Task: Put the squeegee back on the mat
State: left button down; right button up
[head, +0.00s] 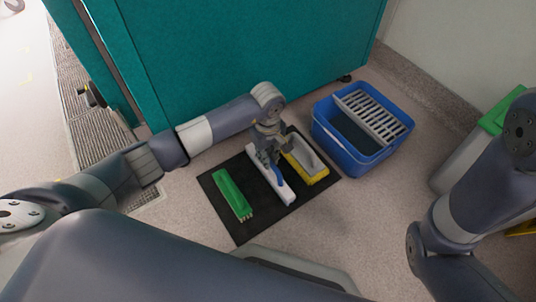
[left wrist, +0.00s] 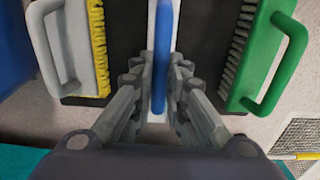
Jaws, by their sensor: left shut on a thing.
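The squeegee, white with a blue grip (head: 284,191), is over the middle of the black mat (head: 262,212), between two brushes. My left gripper (head: 270,161) is above it, shut on its blue grip. In the left wrist view the blue grip (left wrist: 162,50) runs between the fingers of my left gripper (left wrist: 160,88), with the white body behind it. The squeegee lies flat or nearly so. I cannot tell whether it touches the mat or hangs just above it. My right arm shows at the right, but its gripper is out of view.
A green brush (head: 232,194) lies on the mat's left part, and a grey-backed brush with yellow bristles (head: 308,165) on its right part. A blue bucket with a grey grate (head: 345,148) stands right of the mat. A teal cabinet (head: 220,50) is behind.

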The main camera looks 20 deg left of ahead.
pick_arm(q)
jog(key=shift+f, duration=0.15)
jog(key=c, duration=1.5)
grip_release()
